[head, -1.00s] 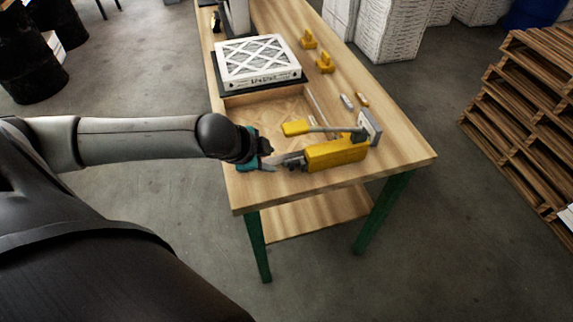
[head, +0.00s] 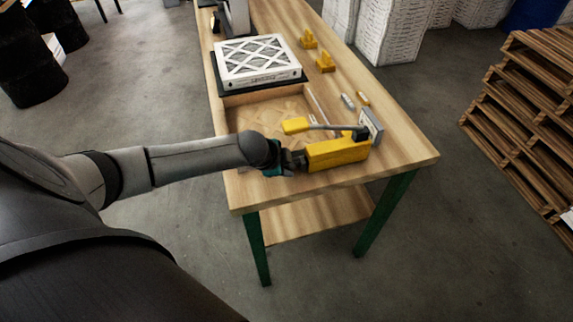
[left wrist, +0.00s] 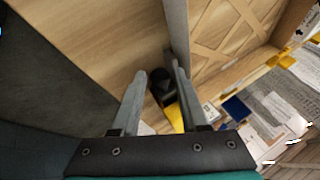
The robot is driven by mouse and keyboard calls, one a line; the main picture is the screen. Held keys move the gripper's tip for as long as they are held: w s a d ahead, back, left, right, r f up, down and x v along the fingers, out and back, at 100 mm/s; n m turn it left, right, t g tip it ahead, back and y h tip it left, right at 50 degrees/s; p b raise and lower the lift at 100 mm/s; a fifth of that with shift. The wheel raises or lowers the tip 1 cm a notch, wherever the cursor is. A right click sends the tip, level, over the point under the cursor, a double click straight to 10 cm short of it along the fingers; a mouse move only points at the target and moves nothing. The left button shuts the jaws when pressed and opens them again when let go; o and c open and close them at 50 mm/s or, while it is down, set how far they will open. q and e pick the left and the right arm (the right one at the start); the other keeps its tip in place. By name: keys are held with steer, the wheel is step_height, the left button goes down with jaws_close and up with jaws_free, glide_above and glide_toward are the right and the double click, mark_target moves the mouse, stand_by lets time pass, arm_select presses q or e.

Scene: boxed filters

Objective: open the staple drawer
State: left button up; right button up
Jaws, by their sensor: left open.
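The yellow stapler (head: 338,153) lies on the wooden table near its front edge. A grey lever with a yellow pad (head: 295,126) stretches above it. My left gripper (head: 298,160) is at the stapler's left end, its jaws pointing right towards it. In the left wrist view the two fingers (left wrist: 158,72) are apart, with a dark knob-like piece (left wrist: 162,90) at the stapler's end showing between them. I cannot tell whether they touch it. The staple drawer is not clearly distinguishable; the stapler's left end is partly hidden by my gripper. My right gripper is not in view.
A shallow wooden recess (head: 262,116) lies behind the stapler. A white boxed filter (head: 257,62) sits on a dark plate further back. A grey block (head: 371,125) stands at the stapler's right end. The table's right front corner is bare.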

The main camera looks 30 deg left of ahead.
arm_select(q)
jaws_close()
stand_by(0.4)
steer(key=shift+f, duration=0.1)
stand_by(1.0)
